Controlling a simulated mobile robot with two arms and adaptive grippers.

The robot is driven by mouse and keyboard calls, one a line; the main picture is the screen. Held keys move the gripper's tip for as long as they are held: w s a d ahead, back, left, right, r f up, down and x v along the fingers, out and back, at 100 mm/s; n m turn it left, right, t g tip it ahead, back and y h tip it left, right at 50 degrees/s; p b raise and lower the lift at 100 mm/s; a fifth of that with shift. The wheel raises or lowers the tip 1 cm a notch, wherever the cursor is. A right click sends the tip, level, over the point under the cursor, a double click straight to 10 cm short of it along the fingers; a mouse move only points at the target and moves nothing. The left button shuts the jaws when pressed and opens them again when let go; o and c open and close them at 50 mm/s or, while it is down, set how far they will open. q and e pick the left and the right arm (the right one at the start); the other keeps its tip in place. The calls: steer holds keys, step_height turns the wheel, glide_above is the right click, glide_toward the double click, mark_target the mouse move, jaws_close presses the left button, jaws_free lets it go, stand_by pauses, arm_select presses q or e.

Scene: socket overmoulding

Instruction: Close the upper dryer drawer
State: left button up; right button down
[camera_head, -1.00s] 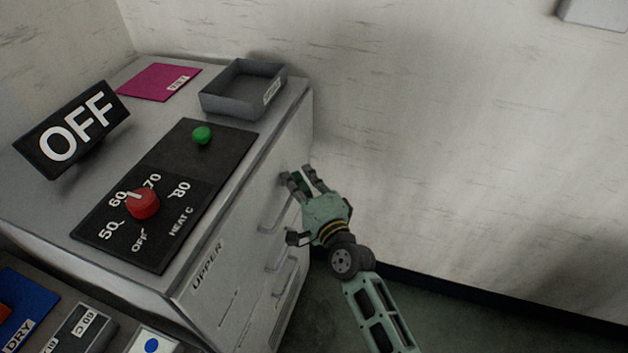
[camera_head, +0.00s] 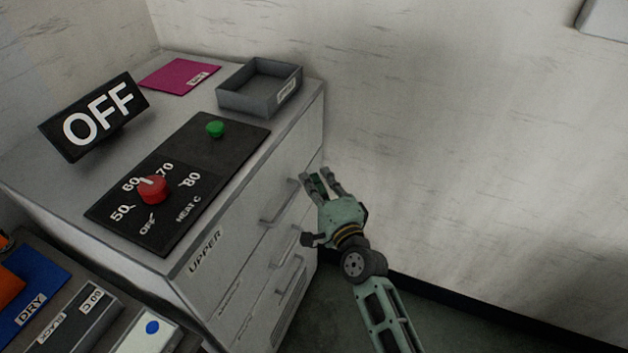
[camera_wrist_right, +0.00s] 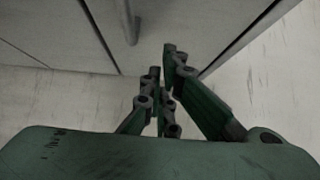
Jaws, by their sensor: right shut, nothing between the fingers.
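The dryer is a grey cabinet, and its upper drawer (camera_head: 231,234) carries the label UPPER in the head view. The drawer front looks flush with the cabinet, with no clear gap visible. Its bar handle (camera_head: 283,204) is on the front. My right gripper (camera_head: 314,177) is shut and empty, by the far end of the drawer fronts. I cannot tell whether its fingertips touch the front. In the right wrist view the shut fingers (camera_wrist_right: 163,72) point at a pale drawer front (camera_wrist_right: 55,28) with a bar handle (camera_wrist_right: 128,22). My left gripper is not in view.
On the dryer top are a control panel with a red knob (camera_head: 152,189) and green button (camera_head: 215,129), an OFF sign (camera_head: 95,117), a grey tray (camera_head: 259,103) and a magenta sheet (camera_head: 180,76). A wall (camera_head: 450,150) stands to the right. Labelled items sit at lower left.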

steer(key=v, duration=1)
steer(key=s+d+f+n+g+h, duration=0.1)
steer(key=s+d+f+n+g, duration=0.2)
steer(key=f, duration=0.9)
steer(key=s+d+f+n+g+h, duration=0.25)
steer(key=s+f, duration=0.25)
steer(key=f, duration=0.7)
steer(key=s+d+f+n+g+h, duration=0.1)
steer(key=s+d+f+n+g, duration=0.2)
steer(key=f, duration=0.8)
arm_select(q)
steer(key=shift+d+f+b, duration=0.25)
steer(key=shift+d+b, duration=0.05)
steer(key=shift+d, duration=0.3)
arm_select(e)
steer(key=s+d+f+n+g+h, duration=0.1)
steer(key=s+d+f, duration=0.4)
steer(key=s, duration=0.6)
steer(key=s+d+f+n+g+h, duration=0.1)
steer(key=s+d+f+n+g, duration=0.2)
steer(key=s+d+f, duration=0.2)
steer(key=s+d+f+n+g+h, duration=0.1)
steer(key=s+d+f, duration=0.4)
steer(key=s, duration=1.3)
step_height(320, 180, down, 5)
steer(key=shift+d+r+n+g+h, duration=0.2)
steer(key=shift+n+g+h, duration=0.15)
steer(key=shift+n+g, duration=0.4)
